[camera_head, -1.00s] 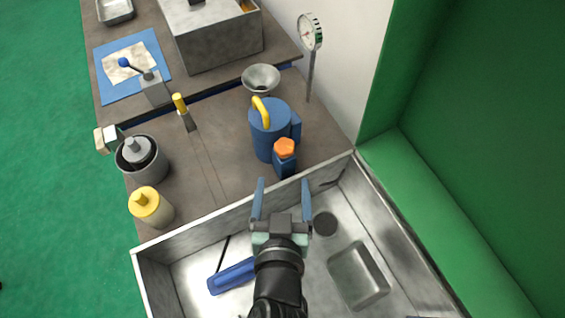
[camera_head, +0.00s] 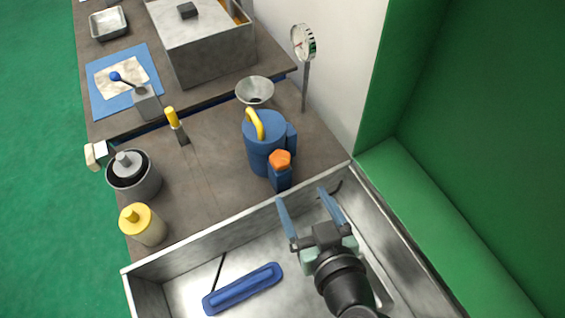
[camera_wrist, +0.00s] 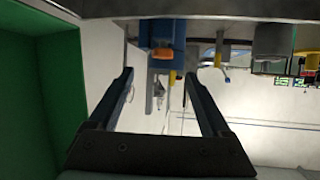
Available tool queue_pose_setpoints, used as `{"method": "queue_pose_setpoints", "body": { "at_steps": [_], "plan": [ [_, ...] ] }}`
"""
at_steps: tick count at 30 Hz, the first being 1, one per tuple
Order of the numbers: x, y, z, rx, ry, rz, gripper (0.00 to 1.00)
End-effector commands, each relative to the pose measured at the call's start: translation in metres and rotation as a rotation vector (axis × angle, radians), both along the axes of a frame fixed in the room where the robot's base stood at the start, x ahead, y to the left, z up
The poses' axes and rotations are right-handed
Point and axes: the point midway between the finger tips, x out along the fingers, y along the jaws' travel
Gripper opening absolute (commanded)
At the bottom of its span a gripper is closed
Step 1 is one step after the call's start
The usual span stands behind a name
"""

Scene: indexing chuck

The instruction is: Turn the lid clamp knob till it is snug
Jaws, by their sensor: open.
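An orange knob (camera_head: 280,159) sits on top of a small blue block (camera_head: 281,178), beside a blue canister (camera_head: 262,150) with a yellow handle (camera_head: 254,122). I take the orange knob for the clamp knob. My gripper (camera_head: 304,196) is open and empty over the sink's far edge. It is apart from the knob, nearer my body and a little to its right in the head view. In the wrist view the orange knob (camera_wrist: 163,53) shows beyond and between the open fingers (camera_wrist: 159,73). The knob's threads and how tight it is cannot be seen.
A metal sink (camera_head: 185,258) with a blue tool (camera_head: 243,288) lies below my arm. A funnel (camera_head: 255,90) and dial gauge (camera_head: 303,45) stand behind the canister. A yellow bottle (camera_head: 143,225) and grey pot (camera_head: 134,175) stand left. A green wall rises at right.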

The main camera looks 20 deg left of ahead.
Motion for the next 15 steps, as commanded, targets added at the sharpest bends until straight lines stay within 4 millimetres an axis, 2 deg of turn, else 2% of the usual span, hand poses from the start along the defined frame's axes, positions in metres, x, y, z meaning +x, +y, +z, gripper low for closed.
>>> {"method": "queue_pose_setpoints", "body": {
  "at_steps": [3,7,11,15],
  "plan": [
    [0.001,-0.008,0.007,0.006,-0.033,0.069,0.82],
    [0.003,-0.006,0.010,0.009,-0.045,0.099,0.82],
    [0.013,0.006,0.005,0.010,-0.044,0.103,0.82],
    [0.031,0.025,-0.005,0.010,-0.043,0.103,0.82]
  ]
}}
